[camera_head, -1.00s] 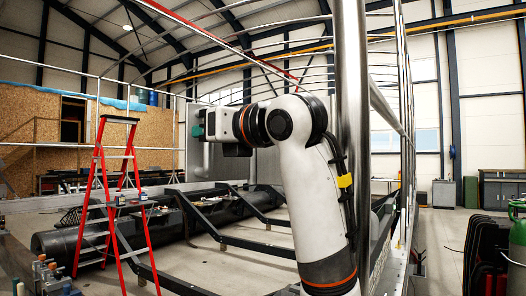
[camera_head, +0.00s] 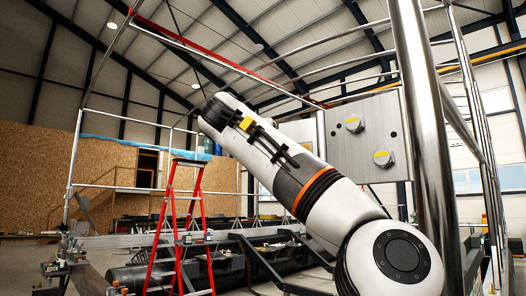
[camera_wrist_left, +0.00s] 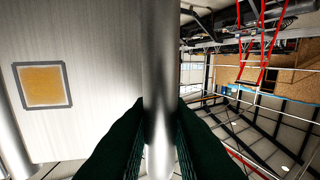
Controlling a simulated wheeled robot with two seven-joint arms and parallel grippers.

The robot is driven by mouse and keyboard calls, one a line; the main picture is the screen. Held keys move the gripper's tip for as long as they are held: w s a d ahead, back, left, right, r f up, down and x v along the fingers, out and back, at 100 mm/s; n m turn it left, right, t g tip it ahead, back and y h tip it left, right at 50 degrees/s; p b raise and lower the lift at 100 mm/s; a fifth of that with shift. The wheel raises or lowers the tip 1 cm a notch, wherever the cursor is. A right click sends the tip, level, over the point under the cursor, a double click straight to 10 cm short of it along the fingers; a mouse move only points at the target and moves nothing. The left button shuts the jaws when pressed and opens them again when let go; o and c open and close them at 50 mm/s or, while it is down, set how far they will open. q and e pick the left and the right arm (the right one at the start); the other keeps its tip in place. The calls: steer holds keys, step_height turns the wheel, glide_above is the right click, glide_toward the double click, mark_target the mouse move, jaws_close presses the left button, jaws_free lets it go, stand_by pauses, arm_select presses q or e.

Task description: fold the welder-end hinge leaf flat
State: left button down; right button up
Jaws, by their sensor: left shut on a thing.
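My left gripper (camera_wrist_left: 160,125) shows in the left wrist view as two dark green fingers shut on an upright bare steel tube (camera_wrist_left: 158,50). A wide pale metal plate (camera_wrist_left: 105,70) with an orange square in a grey frame (camera_wrist_left: 43,85) lies behind the tube on the left. I cannot tell which part is the welder-end leaf. The left gripper is hidden in the head view; my right gripper is not in view.
A thick steel post (camera_head: 420,120) and a rail frame stand at the right, close to my arm. A red stepladder (camera_head: 180,230) stands at left centre before a chipboard wall (camera_head: 40,180). Dark beams (camera_head: 265,265) and a dark cylinder (camera_head: 140,277) lie on the floor.

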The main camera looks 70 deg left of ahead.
arm_select(q)
steer(key=shift+w+a+m+t+h, duration=0.35)
steer(key=shift+a+m+t+h, duration=0.25)
steer(key=shift+a+t+h, duration=0.1)
steer(key=shift+w+a+r+b, duration=0.1)
steer(key=shift+w+a+b, duration=0.2)
steer(key=shift+w+a, duration=0.2)
steer(key=c, duration=1.4)
jaws_free()
steer(key=shift+c, duration=0.2)
steer(key=shift+d, duration=0.1)
